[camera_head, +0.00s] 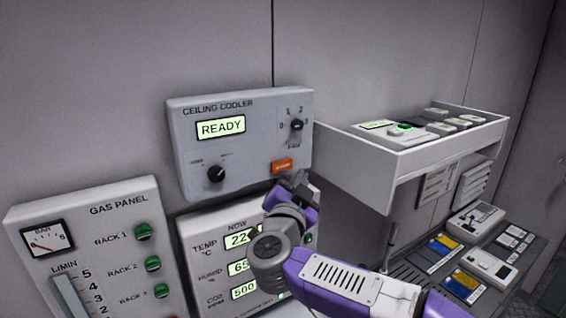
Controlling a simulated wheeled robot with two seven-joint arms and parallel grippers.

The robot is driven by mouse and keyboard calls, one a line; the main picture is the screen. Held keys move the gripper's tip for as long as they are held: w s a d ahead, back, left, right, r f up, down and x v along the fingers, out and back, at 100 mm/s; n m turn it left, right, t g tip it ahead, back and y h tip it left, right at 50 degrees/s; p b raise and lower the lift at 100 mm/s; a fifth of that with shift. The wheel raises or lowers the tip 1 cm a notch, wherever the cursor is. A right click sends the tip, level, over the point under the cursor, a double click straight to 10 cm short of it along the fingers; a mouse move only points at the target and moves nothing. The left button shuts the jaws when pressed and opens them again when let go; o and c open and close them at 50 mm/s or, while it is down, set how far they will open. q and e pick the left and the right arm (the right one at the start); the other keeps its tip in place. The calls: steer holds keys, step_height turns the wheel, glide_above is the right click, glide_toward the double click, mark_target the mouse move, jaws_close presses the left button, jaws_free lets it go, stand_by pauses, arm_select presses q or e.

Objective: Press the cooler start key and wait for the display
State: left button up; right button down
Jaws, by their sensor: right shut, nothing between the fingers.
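The ceiling cooler panel (250,158) is a grey box on the wall, in the upper middle of the head view. Its lit display (221,127) reads READY. An orange key (282,166) sits at its lower right; its lettering is too small to read surely. A black fan knob (296,125) and another black knob (216,174) are on the same panel. My right gripper (291,181) is shut and empty, just below the orange key. I cannot tell whether its tip touches the key. My left gripper is not in view.
A gas panel (100,215) with green knobs stands at the left. A climate readout panel (190,247) is partly hidden behind my right arm. A white wall shelf (440,150) holding small devices juts out at the right, above a dark bench with coloured cards.

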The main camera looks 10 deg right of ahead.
mark_target(290, 162)
steer(key=w, duration=0.1)
steer(key=w+a+p, duration=0.1)
steer(key=w, duration=0.1)
steer(key=shift+w+a, duration=0.1)
steer(key=shift+w, duration=0.05)
steer(key=shift+w+p, duration=0.1)
steer(key=shift+p, duration=0.25)
stand_by(1.7)
steer(key=shift+w+a, duration=0.15)
steer(key=shift+w, duration=0.15)
steer(key=shift+w+a+p, duration=0.15)
steer(key=shift+w+p, duration=0.3)
steer(key=shift+p, duration=0.1)
stand_by(0.6)
steer(key=shift+s, duration=0.1)
steer(key=shift+s+d+b, duration=0.25)
steer(key=shift+s+b, duration=0.2)
steer(key=shift+s, duration=0.3)
